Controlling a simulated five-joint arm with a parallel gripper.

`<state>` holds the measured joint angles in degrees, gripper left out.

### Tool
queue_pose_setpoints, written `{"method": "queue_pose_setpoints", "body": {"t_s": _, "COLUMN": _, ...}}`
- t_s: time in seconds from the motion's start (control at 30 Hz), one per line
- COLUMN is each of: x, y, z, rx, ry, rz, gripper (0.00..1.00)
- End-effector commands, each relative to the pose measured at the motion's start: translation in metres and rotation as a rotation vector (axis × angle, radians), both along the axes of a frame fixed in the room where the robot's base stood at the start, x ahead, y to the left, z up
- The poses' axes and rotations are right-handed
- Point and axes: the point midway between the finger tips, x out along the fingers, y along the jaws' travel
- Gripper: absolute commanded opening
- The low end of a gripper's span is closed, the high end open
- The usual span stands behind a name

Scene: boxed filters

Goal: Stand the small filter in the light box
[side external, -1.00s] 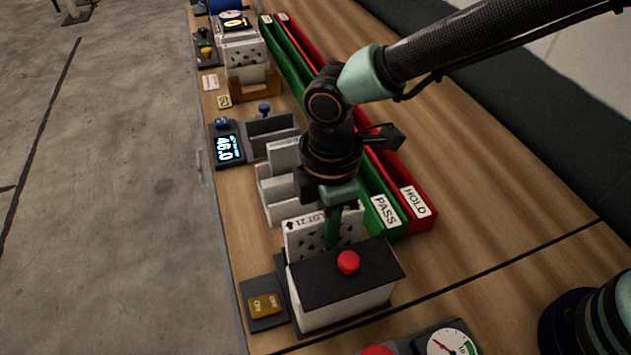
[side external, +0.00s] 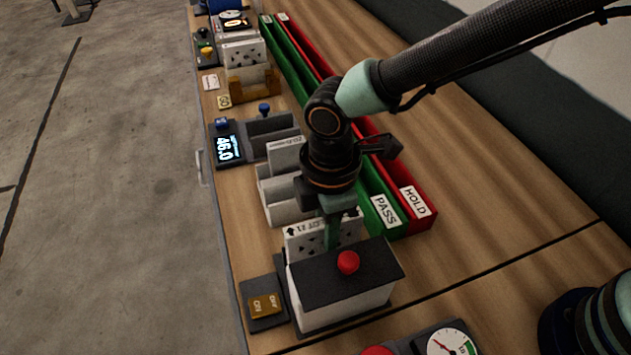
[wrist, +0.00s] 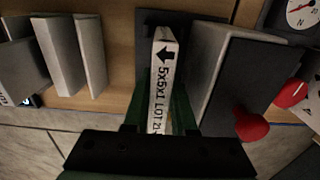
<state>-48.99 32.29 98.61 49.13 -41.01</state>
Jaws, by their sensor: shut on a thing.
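The small filter (side external: 300,241) is a white-framed panel with dark marks on its face and a "LOT 21" edge. My gripper (side external: 331,236) is shut on it from above and points down. In the wrist view the filter (wrist: 160,75) shows its printed top edge, with an arrow, between my green fingers (wrist: 161,110). The light box (side external: 340,303) is a white body with a black top and a red knob. The filter is upright right beside the box, on its far side, above a dark base (wrist: 144,32). Its lower edge is hidden, so I cannot tell whether it touches the base.
A white rack (side external: 268,204) with a filter in it stands just beyond. Green PASS (side external: 385,222) and red HOLD (side external: 421,208) trays run along the right. A digital display (side external: 229,148) is farther back. A brown switch (side external: 265,304) sits left of the box, a dial (side external: 449,347) in front.

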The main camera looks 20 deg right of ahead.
Motion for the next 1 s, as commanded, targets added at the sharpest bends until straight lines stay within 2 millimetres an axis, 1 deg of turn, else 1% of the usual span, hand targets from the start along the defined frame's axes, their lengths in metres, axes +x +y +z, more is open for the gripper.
{"method": "queue_pose_setpoints", "body": {"t_s": 0.4, "x": 0.0, "y": 0.0, "z": -0.011, "rx": 0.0, "ry": 0.0, "rz": 0.0, "gripper": 0.0}}
{"method": "queue_pose_setpoints", "body": {"t_s": 0.67, "x": 0.0, "y": 0.0, "z": -0.012, "rx": 0.001, "ry": -0.001, "rz": 0.0, "gripper": 0.0}}
{"method": "queue_pose_setpoints", "body": {"t_s": 0.7, "x": 0.0, "y": 0.0, "z": -0.012, "rx": 0.001, "ry": -0.001, "rz": 0.0, "gripper": 0.28}}
{"method": "queue_pose_setpoints", "body": {"t_s": 0.77, "x": 0.0, "y": 0.0, "z": -0.012, "rx": 0.001, "ry": -0.001, "rz": 0.0, "gripper": 0.51}}
{"method": "queue_pose_setpoints", "body": {"t_s": 0.8, "x": 0.0, "y": 0.0, "z": -0.012, "rx": 0.001, "ry": -0.001, "rz": 0.0, "gripper": 0.59}}
{"method": "queue_pose_setpoints", "body": {"t_s": 1.0, "x": 0.0, "y": 0.0, "z": -0.012, "rx": 0.001, "ry": -0.001, "rz": 0.0, "gripper": 0.59}}
